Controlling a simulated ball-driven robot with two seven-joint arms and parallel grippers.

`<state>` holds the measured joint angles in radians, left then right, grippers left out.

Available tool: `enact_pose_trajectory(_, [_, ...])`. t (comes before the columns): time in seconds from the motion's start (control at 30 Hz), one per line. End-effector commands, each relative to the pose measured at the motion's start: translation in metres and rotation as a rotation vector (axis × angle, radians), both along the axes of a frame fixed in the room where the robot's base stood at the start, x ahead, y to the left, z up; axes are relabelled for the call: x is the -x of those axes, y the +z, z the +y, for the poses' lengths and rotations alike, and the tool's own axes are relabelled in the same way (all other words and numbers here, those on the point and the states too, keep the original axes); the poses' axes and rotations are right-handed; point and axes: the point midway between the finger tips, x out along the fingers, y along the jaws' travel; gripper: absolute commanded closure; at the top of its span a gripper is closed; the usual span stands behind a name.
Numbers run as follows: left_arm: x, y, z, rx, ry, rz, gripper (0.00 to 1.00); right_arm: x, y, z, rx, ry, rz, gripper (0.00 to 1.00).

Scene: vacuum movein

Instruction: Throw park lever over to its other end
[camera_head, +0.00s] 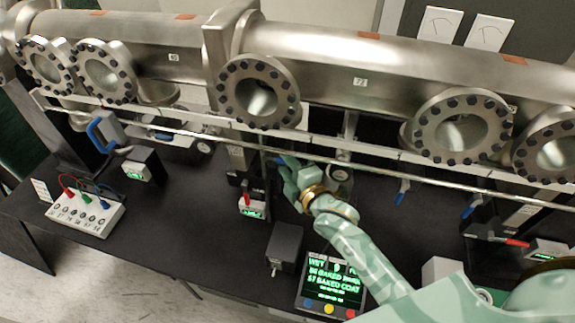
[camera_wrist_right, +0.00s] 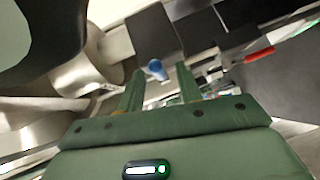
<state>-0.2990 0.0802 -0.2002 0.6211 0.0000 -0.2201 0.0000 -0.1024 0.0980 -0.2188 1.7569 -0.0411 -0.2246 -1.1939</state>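A blue-tipped lever (camera_head: 274,161) stands beneath the pipe, right beside my right gripper (camera_head: 284,168); I take it for the park lever, though no label is readable. In the right wrist view its blue end (camera_wrist_right: 155,69) shows between the two green fingertips of my right gripper (camera_wrist_right: 160,78). The fingers are apart, and I cannot tell whether either touches the lever. The lever's lower part is partly hidden behind the gripper in the head view. My left gripper is not in view.
A steel pipe (camera_head: 400,65) with bolted round ports runs above the black bench (camera_head: 190,225). A thin rail (camera_head: 400,176) crosses in front. A display (camera_head: 332,285), a dark box (camera_head: 284,245), a red-handled unit (camera_head: 250,209) and a white jack box (camera_head: 84,214) stand nearby.

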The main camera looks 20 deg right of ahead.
Motion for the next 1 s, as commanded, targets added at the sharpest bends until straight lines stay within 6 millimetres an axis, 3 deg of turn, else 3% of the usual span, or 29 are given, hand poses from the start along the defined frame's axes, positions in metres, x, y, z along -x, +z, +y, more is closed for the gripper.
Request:
enact_pose_trajectory(0.07, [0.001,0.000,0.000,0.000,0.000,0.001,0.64,0.000,0.000,0.000,0.000,0.000,0.000,0.65])
enact_pose_trajectory(0.2, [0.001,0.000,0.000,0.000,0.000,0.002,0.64,0.000,0.000,0.000,0.000,0.000,0.000,1.00])
enact_pose_trajectory(0.57, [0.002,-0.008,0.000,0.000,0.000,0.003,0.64,0.000,-0.004,0.000,-0.026,0.000,-0.018,1.00])
enact_pose_trajectory(1.0, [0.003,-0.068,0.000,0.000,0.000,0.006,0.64,-0.001,-0.027,0.002,-0.262,-0.001,-0.176,1.00])
